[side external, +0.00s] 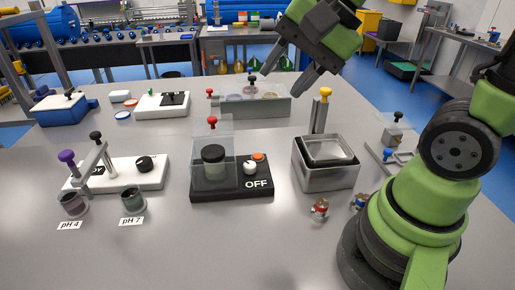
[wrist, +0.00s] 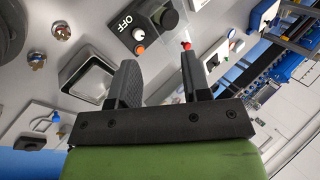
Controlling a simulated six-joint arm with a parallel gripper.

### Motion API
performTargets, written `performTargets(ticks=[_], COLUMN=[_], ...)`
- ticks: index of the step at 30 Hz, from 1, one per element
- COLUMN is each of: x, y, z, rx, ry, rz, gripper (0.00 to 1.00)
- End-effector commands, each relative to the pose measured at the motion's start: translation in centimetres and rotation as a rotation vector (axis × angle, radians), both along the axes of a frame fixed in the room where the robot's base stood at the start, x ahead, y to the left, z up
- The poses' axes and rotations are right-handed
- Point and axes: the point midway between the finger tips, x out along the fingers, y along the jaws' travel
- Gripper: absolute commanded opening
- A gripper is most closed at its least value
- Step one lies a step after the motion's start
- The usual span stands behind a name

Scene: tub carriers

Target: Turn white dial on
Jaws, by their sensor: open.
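The white dial (side external: 250,168) sits on the front right part of a black base (side external: 230,190) marked OFF, beside an orange button (side external: 258,156). My gripper (side external: 288,78) is open and empty, high above the table and behind the black base. It is well apart from the dial, with its fingers pointing down and to the left.
A clear shield with a red knob (side external: 212,121) and a dark-lidded jar (side external: 213,168) stand on the base's left half. A metal box (side external: 325,178) with a yellow-knobbed post (side external: 326,93) is to its right. The front table is mostly clear.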

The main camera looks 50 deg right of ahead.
Motion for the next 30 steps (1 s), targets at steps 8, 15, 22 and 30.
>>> performTargets(ticks=[8, 15, 22, 30], x=[6.4, 7.9, 8.1, 9.1], y=[-4.0, -6.8, -7.3, -6.4], z=[-8.2, -14.5, -16.4, -19.4], rx=[0.347, 0.495, 0.523, 0.520], ry=[0.316, 0.474, 0.507, 0.510], rz=[-0.693, -1.132, -1.230, -1.226], gripper=[0.44, 0.44, 0.44, 0.44])
